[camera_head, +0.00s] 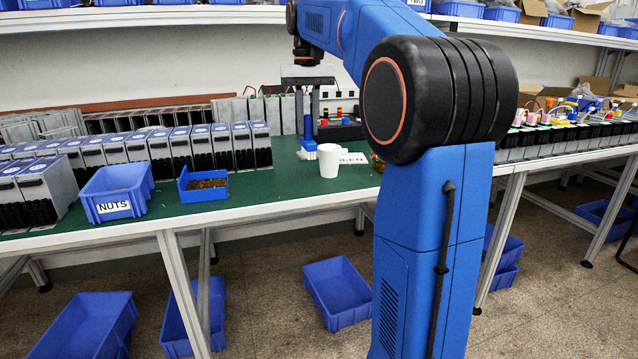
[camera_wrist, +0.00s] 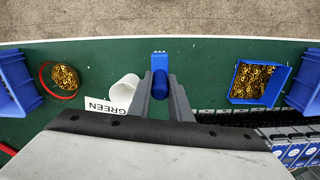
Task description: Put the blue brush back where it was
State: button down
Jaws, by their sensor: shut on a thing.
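My gripper (camera_head: 308,112) is shut on the blue brush (camera_head: 308,132), which hangs upright below the fingers. The brush is just over the green table top, close to the white cup (camera_head: 329,162); I cannot tell whether its lower end touches the table. In the wrist view, the blue brush (camera_wrist: 159,62) shows between the two grey fingers of my gripper (camera_wrist: 160,88), with the white cup (camera_wrist: 124,90) just to the left.
A card reading GREEN (camera_wrist: 101,107) lies by the cup. A blue bin of brass pieces (camera_wrist: 258,82) and a red-rimmed round dish (camera_wrist: 62,78) stand at either side. The NUTS bin (camera_head: 115,192) and rows of grey units (camera_head: 200,148) fill the left.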

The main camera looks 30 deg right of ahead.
aim_at(309, 158)
jog(key=shift+d+f, duration=0.1)
jog(key=shift+f, duration=4.65)
jog(key=shift+f, duration=0.1)
jog(key=c, duration=1.6)
grip_release()
notch_tip(309, 158, up, 12)
jog(key=shift+r, duration=0.1)
jog(key=shift+s, duration=0.1)
